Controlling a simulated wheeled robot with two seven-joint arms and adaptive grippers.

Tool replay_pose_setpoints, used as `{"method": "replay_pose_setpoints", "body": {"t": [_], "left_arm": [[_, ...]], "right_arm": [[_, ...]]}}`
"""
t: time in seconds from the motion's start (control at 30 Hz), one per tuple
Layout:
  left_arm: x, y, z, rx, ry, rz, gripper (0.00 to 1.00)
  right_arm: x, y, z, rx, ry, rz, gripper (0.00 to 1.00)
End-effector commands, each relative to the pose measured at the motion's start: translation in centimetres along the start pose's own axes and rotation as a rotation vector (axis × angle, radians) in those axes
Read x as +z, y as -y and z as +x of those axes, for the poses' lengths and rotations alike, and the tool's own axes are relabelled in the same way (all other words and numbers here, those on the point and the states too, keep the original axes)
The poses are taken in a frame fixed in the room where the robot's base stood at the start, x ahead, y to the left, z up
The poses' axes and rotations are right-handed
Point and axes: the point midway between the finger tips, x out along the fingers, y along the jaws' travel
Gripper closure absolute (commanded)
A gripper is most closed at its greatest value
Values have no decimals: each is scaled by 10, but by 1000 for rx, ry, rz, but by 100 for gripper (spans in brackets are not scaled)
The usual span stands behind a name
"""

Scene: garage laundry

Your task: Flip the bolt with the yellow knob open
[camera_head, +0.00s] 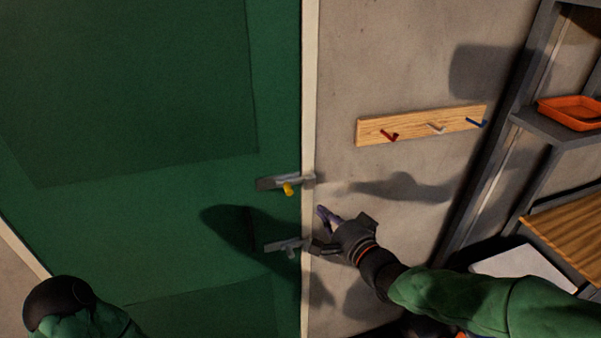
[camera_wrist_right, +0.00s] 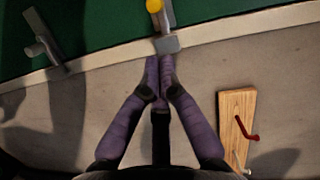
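The bolt with the yellow knob (camera_head: 288,189) is mounted on the green door (camera_head: 150,90), with its grey body (camera_head: 268,183) reaching toward the pale frame. In the right wrist view the yellow knob (camera_wrist_right: 155,6) is at the top edge, partly cut off. A grey block (camera_wrist_right: 168,44) sits on the frame below it. My right gripper (camera_head: 321,211) is below and right of this bolt, by the frame. In the wrist view its purple fingertips (camera_wrist_right: 160,60) are together, empty, appearing just short of the block. My left gripper is out of view.
A second bolt with a grey knob (camera_head: 287,244) is lower on the door; the right wrist view shows it at upper left (camera_wrist_right: 45,45). A wooden hook rail (camera_head: 372,129) hangs on the wall. Shelving with an orange tray (camera_head: 570,112) stands at right.

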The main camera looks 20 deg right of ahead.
Motion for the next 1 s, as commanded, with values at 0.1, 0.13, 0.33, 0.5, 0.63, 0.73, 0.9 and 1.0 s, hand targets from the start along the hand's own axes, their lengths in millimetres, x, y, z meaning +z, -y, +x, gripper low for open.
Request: {"method": "replay_pose_setpoints", "body": {"t": [0.1, 0.13, 0.33, 0.5, 0.63, 0.73, 0.9, 1.0], "left_arm": [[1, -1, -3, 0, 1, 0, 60], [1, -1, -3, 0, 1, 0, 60], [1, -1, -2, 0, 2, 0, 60], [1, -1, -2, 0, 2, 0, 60], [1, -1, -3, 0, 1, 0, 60], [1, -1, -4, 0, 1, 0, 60], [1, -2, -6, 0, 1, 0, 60], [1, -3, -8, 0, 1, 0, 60]], "right_arm": [[-2, 9, -3, -16, -4, 6, 100], [-2, 10, -3, -17, -4, 7, 100], [-2, 9, -3, -17, -4, 8, 100], [-2, 9, 0, -17, -3, 7, 100], [-2, 9, 10, -16, -1, 9, 100], [-1, 9, 24, -16, 0, 8, 100], [-1, 10, 51, -16, -1, 8, 100], [-2, 10, 66, -15, -1, 8, 100]]}}
